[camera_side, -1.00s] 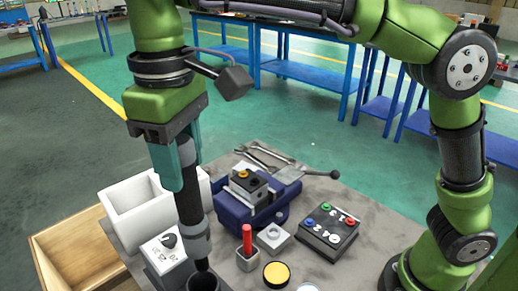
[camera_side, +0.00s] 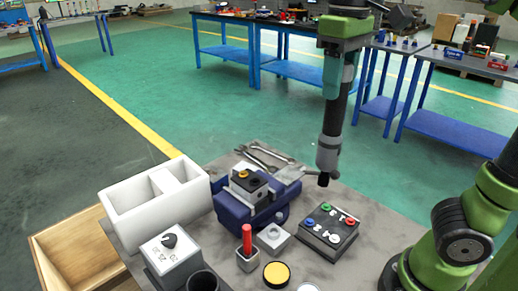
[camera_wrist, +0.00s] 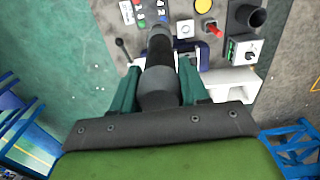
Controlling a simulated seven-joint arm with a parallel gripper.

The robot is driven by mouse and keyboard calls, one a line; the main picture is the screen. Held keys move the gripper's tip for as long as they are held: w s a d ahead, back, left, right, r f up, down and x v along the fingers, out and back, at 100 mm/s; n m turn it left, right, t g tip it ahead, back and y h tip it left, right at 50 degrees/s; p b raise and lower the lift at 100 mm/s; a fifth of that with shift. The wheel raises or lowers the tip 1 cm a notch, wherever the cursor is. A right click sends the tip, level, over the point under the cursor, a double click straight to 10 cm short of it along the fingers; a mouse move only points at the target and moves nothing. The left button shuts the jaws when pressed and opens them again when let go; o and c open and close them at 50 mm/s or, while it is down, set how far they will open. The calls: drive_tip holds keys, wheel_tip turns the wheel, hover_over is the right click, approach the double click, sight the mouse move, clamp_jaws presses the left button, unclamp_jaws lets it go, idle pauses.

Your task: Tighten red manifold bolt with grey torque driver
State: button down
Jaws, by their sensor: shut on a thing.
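My gripper (camera_side: 340,78) is shut on the dark grey torque driver (camera_side: 334,122), which hangs upright with its tip down. In the wrist view the driver (camera_wrist: 160,55) lies between the teal fingers and covers part of the scene. The tip is in the air, above the far edge of the dark manifold block (camera_side: 328,236) as seen from the side. The red bolt also shows at the top edge of the wrist view (camera_wrist: 136,2).
A blue vise (camera_side: 245,205) with a block stands left of the manifold, with wrenches (camera_side: 265,158) behind.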

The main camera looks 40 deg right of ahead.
drive_tip(key=s+d+f, duration=0.4)
drive_tip(key=s+d, duration=0.2)
drive_tip(key=shift+d+f, duration=0.15)
drive_tip(key=shift+f, duration=0.25)
drive_tip(key=shift+f, duration=4)
idle(1.9)
drive_tip(key=shift+r, duration=0.15)
